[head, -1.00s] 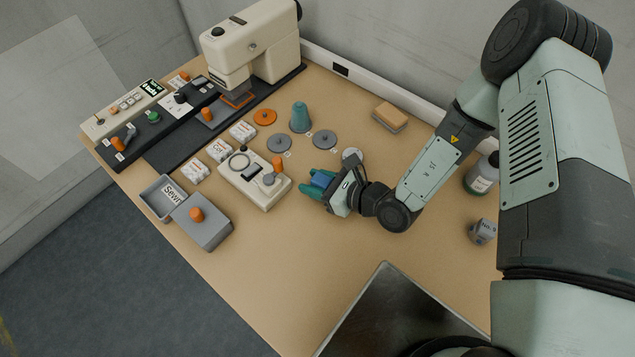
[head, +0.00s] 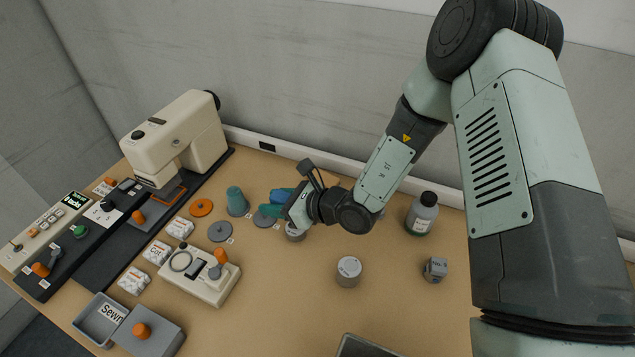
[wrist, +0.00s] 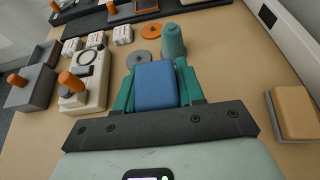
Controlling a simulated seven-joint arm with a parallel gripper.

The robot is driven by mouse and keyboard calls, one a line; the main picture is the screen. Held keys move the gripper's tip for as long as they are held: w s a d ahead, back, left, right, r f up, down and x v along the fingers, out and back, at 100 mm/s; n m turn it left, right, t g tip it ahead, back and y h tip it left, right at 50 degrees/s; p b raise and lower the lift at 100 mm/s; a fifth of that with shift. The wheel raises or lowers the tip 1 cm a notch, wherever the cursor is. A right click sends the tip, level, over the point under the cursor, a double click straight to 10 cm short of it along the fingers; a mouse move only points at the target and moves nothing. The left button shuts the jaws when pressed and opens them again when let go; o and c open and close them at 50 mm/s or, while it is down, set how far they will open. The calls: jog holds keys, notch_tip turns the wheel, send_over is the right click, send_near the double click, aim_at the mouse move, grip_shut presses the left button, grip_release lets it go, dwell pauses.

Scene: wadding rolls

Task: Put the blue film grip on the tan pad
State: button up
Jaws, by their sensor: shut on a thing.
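The blue film grip (wrist: 156,86) is a blue block between the teal fingers of my gripper (wrist: 157,88) in the wrist view. My gripper is shut on it. In the head view my gripper (head: 276,203) is over the table near the grey discs, and the blue block (head: 282,194) shows partly between its fingers. The tan pad (wrist: 297,110) lies at the right of the wrist view, a tan block with a grey lower layer, apart from my gripper.
A teal cone (head: 237,201) stands left of my gripper, with an orange disc (head: 201,207) and grey discs (head: 220,232). A cream control box (head: 200,278) is nearer the front. A labelled round tin (head: 348,271), a bottle (head: 422,214) and a grey block (head: 435,269) stand to the right.

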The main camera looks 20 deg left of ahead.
aim_at(319, 174)
jog(key=w+d+r+m+t, duration=0.1)
jog(key=w+r+m+t, duration=0.1)
jog(key=w, duration=0.8)
jog(key=w+d+r+m+t, duration=0.1)
jog(key=w+r+m+t, duration=0.15)
jog(key=w, duration=0.75)
jog(key=shift+t+h, duration=0.25)
jog(key=shift+h, duration=0.15)
jog(key=f, duration=1)
jog(key=shift+w+a+f, duration=0.1)
jog(key=shift+w+f, duration=0.15)
jog(key=shift+f, duration=0.05)
jog(key=shift+f, duration=0.2)
jog(key=o, duration=1)
jog(key=shift+r, duration=0.1)
jog(key=shift+r, duration=0.15)
jog(key=v, duration=1.2)
